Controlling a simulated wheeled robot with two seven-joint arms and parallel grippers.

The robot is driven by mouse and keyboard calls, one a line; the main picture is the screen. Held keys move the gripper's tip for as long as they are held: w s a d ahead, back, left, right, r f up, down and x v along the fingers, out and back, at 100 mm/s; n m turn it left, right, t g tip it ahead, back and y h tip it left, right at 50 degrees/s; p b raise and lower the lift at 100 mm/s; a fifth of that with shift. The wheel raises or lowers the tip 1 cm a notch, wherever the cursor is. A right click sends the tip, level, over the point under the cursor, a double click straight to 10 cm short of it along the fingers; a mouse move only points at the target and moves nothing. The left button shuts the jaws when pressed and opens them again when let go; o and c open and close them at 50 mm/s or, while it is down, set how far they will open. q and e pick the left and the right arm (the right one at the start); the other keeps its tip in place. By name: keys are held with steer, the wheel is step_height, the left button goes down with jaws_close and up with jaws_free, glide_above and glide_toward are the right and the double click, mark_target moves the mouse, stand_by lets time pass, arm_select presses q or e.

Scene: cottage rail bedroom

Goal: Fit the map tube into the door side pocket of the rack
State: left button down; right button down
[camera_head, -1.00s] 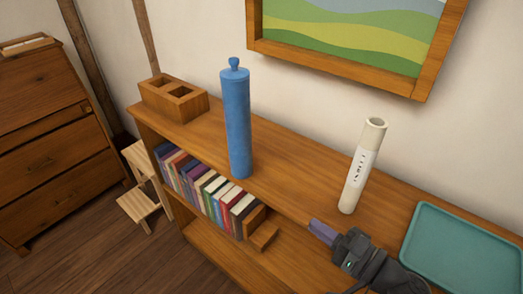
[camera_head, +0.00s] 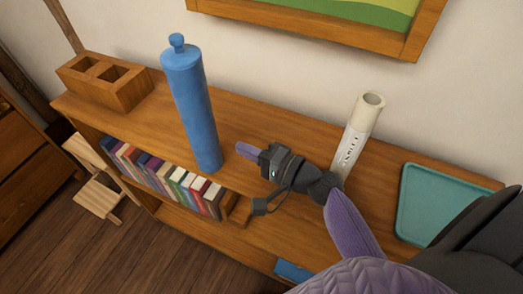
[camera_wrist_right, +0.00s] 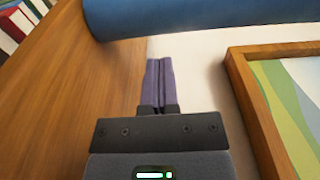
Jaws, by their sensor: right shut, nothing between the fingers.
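A tall blue tube with a knobbed cap (camera_head: 193,108) stands on the shelf top. A cream open-topped tube with a printed label (camera_head: 357,132) stands to its right, its foot hidden by my arm. I cannot tell which is the map tube. The wooden rack (camera_head: 105,82) with two square pockets sits at the shelf's left end; both pockets look empty. My right gripper (camera_head: 240,147) is shut and empty, its purple fingers just right of the blue tube and apparently apart from it. In the right wrist view, the blue tube (camera_wrist_right: 210,18) crosses beyond the fingertips. My left gripper is out of view.
A teal tray (camera_head: 445,205) lies on the right of the shelf top (camera_head: 265,118). Books (camera_head: 165,178) fill the shelf below. A framed picture (camera_head: 300,22) hangs behind. A small wooden step stool (camera_head: 97,195) stands on the floor at left.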

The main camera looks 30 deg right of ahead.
steer(key=shift+x, duration=1.75)
steer(key=shift+a, duration=0.1)
